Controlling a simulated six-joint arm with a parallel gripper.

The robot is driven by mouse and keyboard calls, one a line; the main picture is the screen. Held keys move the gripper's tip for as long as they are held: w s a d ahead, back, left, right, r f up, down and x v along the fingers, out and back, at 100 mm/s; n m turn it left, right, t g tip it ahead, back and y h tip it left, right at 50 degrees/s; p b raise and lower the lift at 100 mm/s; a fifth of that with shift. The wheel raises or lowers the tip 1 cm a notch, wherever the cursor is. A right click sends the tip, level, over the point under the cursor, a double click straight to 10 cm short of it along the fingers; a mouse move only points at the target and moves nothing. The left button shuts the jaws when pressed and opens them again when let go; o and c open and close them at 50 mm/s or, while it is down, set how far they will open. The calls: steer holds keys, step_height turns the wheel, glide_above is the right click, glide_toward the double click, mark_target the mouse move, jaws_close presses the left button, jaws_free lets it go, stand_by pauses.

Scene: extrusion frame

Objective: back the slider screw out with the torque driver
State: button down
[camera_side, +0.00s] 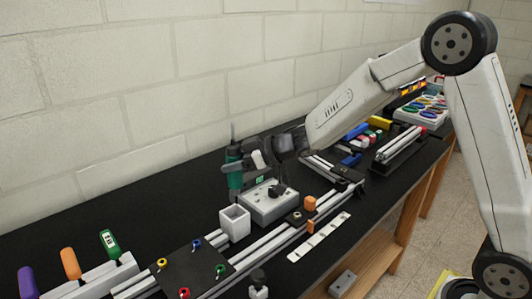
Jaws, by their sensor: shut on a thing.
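The torque driver (235,172) has a green and dark body and stands upright at the back of the bench, above or beside a grey box. My gripper (244,164) reaches it from the right and is shut on its body. The extrusion frame's light rails (268,243) run diagonally across the bench, with small dark and orange blocks on them. The slider screw is too small to pick out. I cannot tell whether the driver's lower end touches anything.
A grey box with a black knob (268,204) and a white open cup (234,222) stand close to the driver. A rack holds purple, orange and green-handled tools (70,264) at the left. A dark plate with coloured rings (190,268) lies in front. The wall is close behind.

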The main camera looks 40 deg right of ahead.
steer(key=s+d+r, duration=0.2)
steer(key=s+d, duration=0.8)
steer(key=d, duration=0.1)
steer(key=shift+s+d+r, duration=0.2)
steer(key=shift+s+d, duration=0.15)
steer(key=shift+f, duration=0.15)
steer(key=shift+f, duration=3.35)
steer(key=shift+s+f, duration=0.1)
steer(key=shift+f, duration=0.2)
stand_by(0.7)
steer(key=shift+r, duration=0.3)
stand_by(0.8)
